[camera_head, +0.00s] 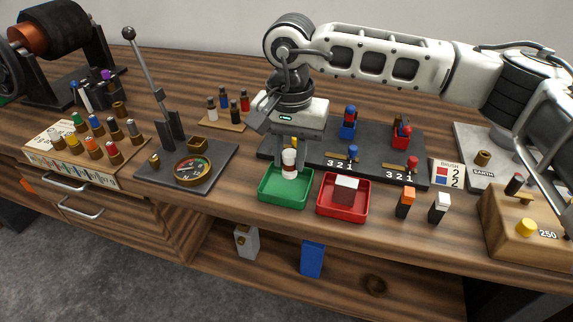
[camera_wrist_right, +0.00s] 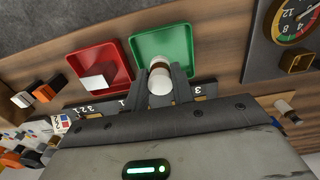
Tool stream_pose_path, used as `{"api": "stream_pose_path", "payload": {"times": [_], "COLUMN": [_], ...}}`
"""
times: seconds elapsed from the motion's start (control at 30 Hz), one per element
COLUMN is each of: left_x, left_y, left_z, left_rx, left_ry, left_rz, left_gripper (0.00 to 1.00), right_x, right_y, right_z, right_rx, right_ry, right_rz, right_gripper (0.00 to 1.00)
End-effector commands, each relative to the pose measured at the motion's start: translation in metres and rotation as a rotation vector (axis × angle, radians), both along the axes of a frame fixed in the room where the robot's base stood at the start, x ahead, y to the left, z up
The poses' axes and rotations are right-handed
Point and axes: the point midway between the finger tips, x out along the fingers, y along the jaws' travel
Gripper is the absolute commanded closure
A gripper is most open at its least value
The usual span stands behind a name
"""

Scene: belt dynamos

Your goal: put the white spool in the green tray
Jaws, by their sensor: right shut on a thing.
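The white spool (camera_head: 289,158) is upright between the fingers of my right gripper (camera_head: 290,165), which is shut on it. It has a dark red or brown band, and it shows in the right wrist view (camera_wrist_right: 160,82). The green tray (camera_head: 285,201) stands near the table's front edge. The spool is at the tray's back part in the head view; I cannot tell whether its bottom touches the tray floor. In the right wrist view, the gripper (camera_wrist_right: 160,88) is at the near edge of the green tray (camera_wrist_right: 178,35). My left gripper is not in view.
A red tray (camera_head: 343,211) holding a white-topped block (camera_head: 346,188) stands right of the green tray. Behind is a dark board (camera_head: 385,155) with numbered levers. A gauge plate with a tall lever (camera_head: 170,135) stands left. Orange-topped (camera_head: 405,203) and white-topped (camera_head: 439,207) blocks stand right.

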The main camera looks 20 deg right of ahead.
Motion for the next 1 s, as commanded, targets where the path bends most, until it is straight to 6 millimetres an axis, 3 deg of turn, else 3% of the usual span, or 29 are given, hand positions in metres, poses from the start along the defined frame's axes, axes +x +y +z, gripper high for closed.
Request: {"api": "stream_pose_path", "payload": {"times": [0.33, 0.63, 0.67, 0.73, 1.0], "left_x": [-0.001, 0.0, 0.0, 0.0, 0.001], "left_y": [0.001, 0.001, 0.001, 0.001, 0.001], "left_z": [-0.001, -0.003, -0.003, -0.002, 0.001], "left_rx": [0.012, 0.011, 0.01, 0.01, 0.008], "left_ry": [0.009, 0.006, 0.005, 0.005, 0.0], "left_rz": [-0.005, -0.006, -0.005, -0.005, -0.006], "left_gripper": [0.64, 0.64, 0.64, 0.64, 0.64], "right_x": [0.007, 0.007, 0.007, 0.007, 0.007], "right_y": [0.003, 0.003, 0.003, 0.003, 0.003], "right_z": [-0.038, -0.042, -0.042, -0.041, -0.041], "right_rx": [-0.001, -0.001, -0.001, -0.001, -0.001], "right_ry": [0.001, -0.001, -0.001, -0.001, -0.001], "right_rz": [-0.001, -0.001, -0.001, -0.001, -0.001], "right_gripper": [0.98, 0.98, 0.73, 0.54, 0.54]}}
